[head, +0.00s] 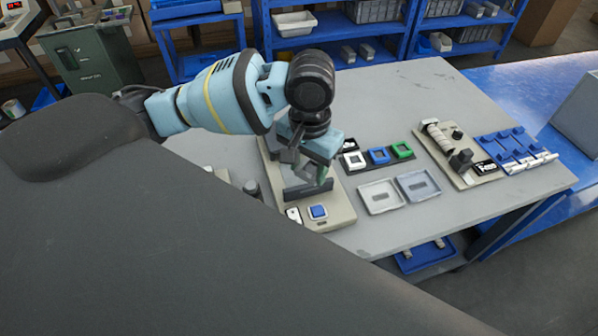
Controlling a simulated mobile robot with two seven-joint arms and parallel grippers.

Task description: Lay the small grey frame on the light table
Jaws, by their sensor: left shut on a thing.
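My left gripper (308,178) reaches in from the left and points down over the beige-based fixture on the light table (390,98). It is shut on a small greyish thing, mostly hidden by the fingers, which looks like the small grey frame. I cannot tell whether that thing touches the fixture below. The table top is light grey and wide. My right gripper is not in view.
The beige base (338,212) carries a blue button (318,211). To its right are a dark holder with white, blue and green (402,150) square frames, two shallow grey trays (380,196), a second beige fixture and a blue rack (515,150). The table's back middle is clear.

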